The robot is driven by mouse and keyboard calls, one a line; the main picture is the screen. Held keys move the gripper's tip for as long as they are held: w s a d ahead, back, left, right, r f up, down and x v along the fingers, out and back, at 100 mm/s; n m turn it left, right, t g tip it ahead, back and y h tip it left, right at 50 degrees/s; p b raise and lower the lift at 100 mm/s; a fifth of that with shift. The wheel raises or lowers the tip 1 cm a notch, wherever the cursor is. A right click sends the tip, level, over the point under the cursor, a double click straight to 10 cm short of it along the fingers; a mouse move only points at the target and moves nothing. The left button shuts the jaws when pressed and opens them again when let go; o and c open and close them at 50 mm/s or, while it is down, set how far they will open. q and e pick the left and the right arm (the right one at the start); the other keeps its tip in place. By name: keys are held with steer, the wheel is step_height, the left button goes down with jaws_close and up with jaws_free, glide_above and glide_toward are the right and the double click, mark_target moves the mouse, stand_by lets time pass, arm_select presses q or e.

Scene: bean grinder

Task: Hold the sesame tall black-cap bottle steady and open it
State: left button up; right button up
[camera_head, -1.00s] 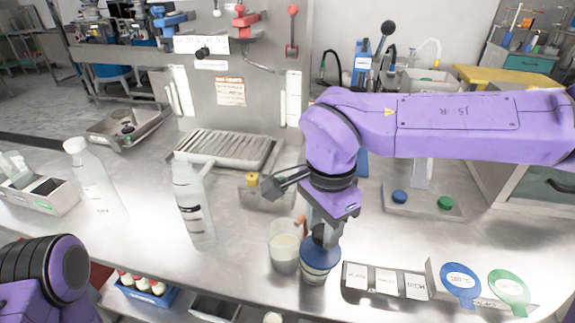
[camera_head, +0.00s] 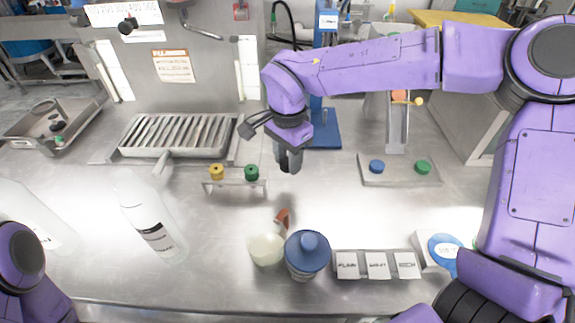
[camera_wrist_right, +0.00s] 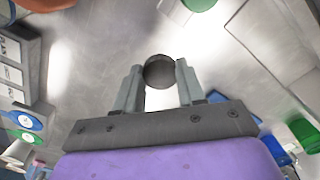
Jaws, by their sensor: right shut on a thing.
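My right gripper (camera_head: 289,160) is raised over the middle of the counter, in front of the blue stand. In the right wrist view it is shut on a dark round piece (camera_wrist_right: 159,72) that looks like a black cap. I cannot make out a bottle under it. A tall pale bottle (camera_head: 152,222) with a black label band stands left of centre, apart from the right gripper. A second pale bottle (camera_head: 32,215) stands at the far left. I cannot read their labels or identify the sesame bottle. My left gripper is out of view.
A blue-topped jar (camera_head: 307,258) and a pale cup (camera_head: 265,249) stand at the front centre. Labelled boxes (camera_head: 376,265) are to their right. A rack with yellow and green knobs (camera_head: 235,181) and a plate with blue and green buttons (camera_head: 399,172) stand behind. Counter between is clear.

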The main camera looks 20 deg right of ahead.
glide_above(289, 178)
step_height(289, 178, down, 4)
steer(key=shift+d+f, duration=0.15)
step_height(289, 178, down, 3)
steer(key=shift+w+r, duration=0.1)
steer(key=o, duration=1.1)
steer(key=shift+o, duration=0.2)
step_height(289, 178, up, 12)
steer(key=shift+p, duration=0.4)
